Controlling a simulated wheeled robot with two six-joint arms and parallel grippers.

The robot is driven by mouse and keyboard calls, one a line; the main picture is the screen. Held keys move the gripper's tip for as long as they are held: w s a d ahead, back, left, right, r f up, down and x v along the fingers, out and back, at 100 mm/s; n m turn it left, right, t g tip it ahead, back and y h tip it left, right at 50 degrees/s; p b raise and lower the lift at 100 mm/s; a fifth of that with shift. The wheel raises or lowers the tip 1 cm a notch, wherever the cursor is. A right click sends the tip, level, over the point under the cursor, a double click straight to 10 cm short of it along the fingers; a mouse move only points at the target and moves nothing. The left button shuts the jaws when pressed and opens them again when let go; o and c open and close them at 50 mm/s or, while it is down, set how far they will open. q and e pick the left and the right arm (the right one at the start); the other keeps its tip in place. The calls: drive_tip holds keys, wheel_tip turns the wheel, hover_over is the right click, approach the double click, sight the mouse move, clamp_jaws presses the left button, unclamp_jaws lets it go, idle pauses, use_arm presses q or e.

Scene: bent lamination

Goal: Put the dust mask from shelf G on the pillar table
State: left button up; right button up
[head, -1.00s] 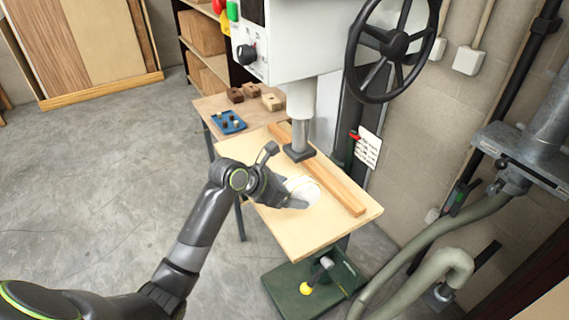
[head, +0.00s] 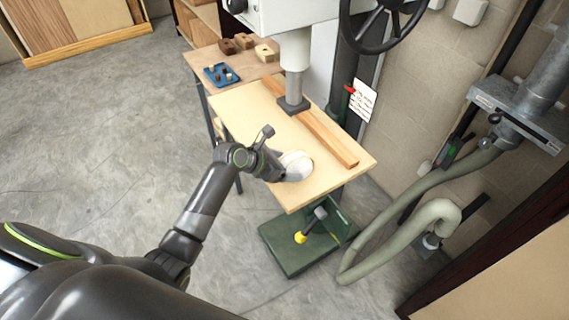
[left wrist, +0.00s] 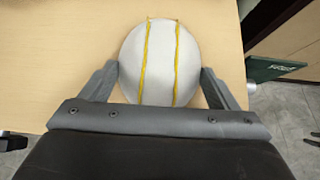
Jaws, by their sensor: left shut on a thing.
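The dust mask (head: 296,164) is a white rounded cup at the tip of my left gripper (head: 283,170). In the left wrist view, the mask (left wrist: 159,62) shows two yellow straps running over it. The left gripper (left wrist: 160,90) is shut on the mask, with a grey finger on each side. The mask is over the pale wooden table (head: 250,112) of the drill press; I cannot tell whether it touches the top. My right gripper is not in view.
A long wooden fence (head: 325,133) lies along the table, under the press spindle (head: 293,85). Behind are a blue tray (head: 221,75) and several small wooden blocks (head: 243,43). The green press base (head: 305,243) stands on the floor. A grey hose (head: 405,225) is at the right. The table's front left is clear.

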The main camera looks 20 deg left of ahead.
use_arm(q)
drive_tip(key=o, duration=0.6)
drive_tip(key=shift+o, duration=1.7)
drive_tip(key=b+v, duration=0.1)
drive_tip(key=v, duration=1.1)
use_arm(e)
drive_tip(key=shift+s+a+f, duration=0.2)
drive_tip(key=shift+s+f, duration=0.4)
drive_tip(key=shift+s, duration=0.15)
